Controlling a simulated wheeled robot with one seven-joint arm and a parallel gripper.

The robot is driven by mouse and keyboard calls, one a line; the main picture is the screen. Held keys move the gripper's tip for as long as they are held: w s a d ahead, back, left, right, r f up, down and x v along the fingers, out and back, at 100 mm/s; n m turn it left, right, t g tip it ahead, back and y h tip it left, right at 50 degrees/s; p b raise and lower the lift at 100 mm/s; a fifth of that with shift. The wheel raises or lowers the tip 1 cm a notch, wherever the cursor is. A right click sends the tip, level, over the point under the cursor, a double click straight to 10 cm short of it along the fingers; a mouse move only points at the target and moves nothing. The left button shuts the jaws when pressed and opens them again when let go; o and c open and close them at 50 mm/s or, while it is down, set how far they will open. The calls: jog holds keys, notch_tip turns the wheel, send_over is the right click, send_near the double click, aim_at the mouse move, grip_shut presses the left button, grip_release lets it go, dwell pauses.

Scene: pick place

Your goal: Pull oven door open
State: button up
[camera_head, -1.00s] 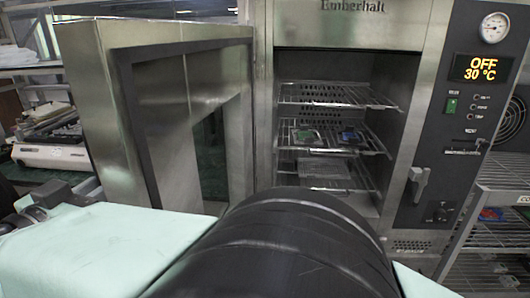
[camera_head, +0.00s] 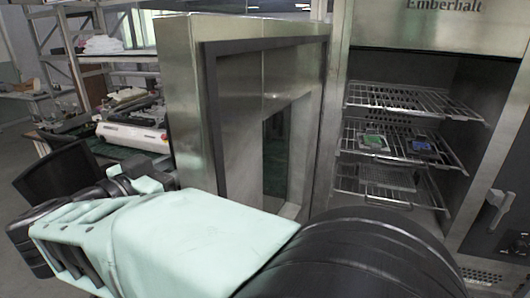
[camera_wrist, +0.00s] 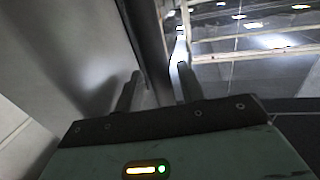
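The oven (camera_head: 430,32) is a steel cabinet on the right in the head view, with its chamber uncovered. Its oven door (camera_head: 262,75) stands wide open to the left, its dark-framed inner side and window facing me. The latch handle (camera_head: 492,209) is on the oven's front at the right. In the wrist view my gripper (camera_wrist: 158,88) has its two dark fingers apart. A grey panel and a dark vertical strip lie beyond and between the fingertips; I cannot tell whether they touch. The fingers cannot be made out in the head view.
Wire racks (camera_head: 400,143) inside the oven hold a green item (camera_head: 374,141) and a blue item (camera_head: 422,146). A bench with white equipment (camera_head: 133,135) and shelving (camera_head: 75,50) stand left of the door. Open floor shows at the far left.

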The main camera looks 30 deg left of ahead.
jog(key=s+a+b, duration=0.1)
jog(key=s+b, duration=0.2)
jog(key=s, duration=0.9)
jog(key=shift+b, duration=0.3)
